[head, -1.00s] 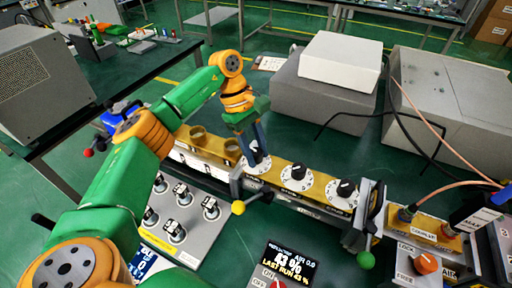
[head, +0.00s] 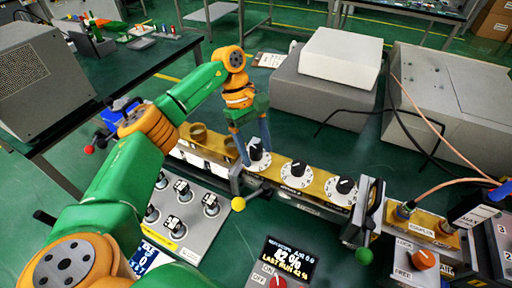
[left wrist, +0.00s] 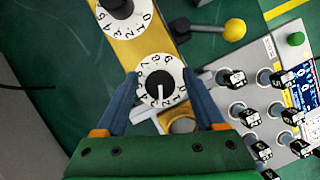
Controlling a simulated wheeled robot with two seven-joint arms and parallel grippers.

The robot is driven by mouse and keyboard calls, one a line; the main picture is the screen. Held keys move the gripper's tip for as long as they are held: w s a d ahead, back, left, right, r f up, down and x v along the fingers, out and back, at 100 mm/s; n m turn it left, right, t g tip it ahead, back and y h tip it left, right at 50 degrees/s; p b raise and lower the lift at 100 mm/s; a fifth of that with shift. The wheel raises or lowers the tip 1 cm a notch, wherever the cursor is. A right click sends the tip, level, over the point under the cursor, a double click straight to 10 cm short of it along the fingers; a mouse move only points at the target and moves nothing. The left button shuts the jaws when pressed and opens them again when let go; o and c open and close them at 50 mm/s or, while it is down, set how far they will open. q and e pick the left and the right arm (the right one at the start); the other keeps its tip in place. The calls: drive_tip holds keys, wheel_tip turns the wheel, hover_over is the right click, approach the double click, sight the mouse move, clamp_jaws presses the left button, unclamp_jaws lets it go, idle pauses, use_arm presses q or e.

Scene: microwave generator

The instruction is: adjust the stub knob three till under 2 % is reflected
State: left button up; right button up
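Three white numbered dials with black knobs sit in a row on a brass bar (head: 277,169). They are the left dial (head: 257,158), the middle dial (head: 296,173) and the right dial (head: 342,190); I cannot read which is knob three. My left gripper (head: 252,150) is open at the left dial, one finger on each side of its black knob. In the left wrist view, the open fingers (left wrist: 161,100) flank this dial (left wrist: 158,75), whose pointer is visible. The display (head: 288,257) reads about 42 %. My right gripper is not in view.
A panel of several small stamped blocks (head: 182,207) lies left of the bar. A rod with a yellow ball (head: 238,204) sticks out beside the left dial. A clamp with a green ball (head: 364,256) stands at the right end. Grey boxes (head: 322,90) and cables lie behind.

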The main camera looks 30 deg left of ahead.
use_arm(q)
drive_tip(key=v, duration=0.7)
idle(0.3)
